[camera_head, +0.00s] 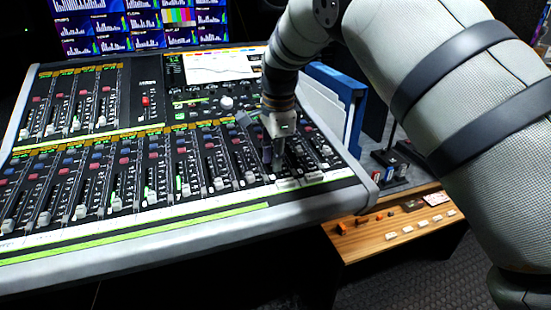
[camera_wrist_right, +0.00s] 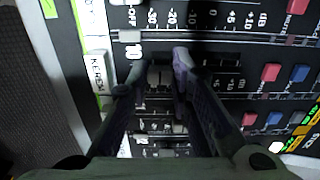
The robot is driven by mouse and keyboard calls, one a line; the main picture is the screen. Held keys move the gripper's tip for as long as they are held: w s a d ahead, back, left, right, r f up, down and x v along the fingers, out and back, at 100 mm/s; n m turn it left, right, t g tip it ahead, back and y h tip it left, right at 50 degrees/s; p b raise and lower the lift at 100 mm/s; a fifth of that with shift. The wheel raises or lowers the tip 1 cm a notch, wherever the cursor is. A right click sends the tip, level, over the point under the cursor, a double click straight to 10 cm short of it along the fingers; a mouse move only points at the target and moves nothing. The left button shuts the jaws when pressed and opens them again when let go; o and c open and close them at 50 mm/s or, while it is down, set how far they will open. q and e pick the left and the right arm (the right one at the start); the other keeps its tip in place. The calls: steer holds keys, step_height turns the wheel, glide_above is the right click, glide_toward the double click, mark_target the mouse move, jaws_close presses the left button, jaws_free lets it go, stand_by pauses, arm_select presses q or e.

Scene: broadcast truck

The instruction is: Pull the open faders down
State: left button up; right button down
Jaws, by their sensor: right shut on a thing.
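The mixing console (camera_head: 150,232) has a long lower row of faders with pale caps, such as one fader cap (camera_head: 80,212) at the left and another fader cap (camera_head: 218,183) near my gripper. My right gripper (camera_head: 273,165) points down at the right part of this row. It is shut on a fader cap, which its fingers largely hide. In the right wrist view my right gripper (camera_wrist_right: 160,68) has a fingertip on each side of that cap. A neighbouring pale fader cap (camera_wrist_right: 130,36) sits at the low end of its slot. My left gripper is not in view.
An upper fader bank (camera_head: 76,123) is at the back left of the console. A console screen (camera_head: 215,66) and lit monitors (camera_head: 140,22) stand behind. Blue and white binders (camera_head: 335,100) and a wooden-topped panel (camera_head: 390,230) are to the right, close to my right arm.

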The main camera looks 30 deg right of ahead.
mark_target(278, 175)
steer(key=c, duration=1.4)
jaws_free()
steer(key=shift+c, duration=0.2)
step_height(278, 175, up, 12)
steer(key=s, duration=0.1)
steer(key=shift+s+a, duration=0.2)
steer(key=shift+s, duration=0.15)
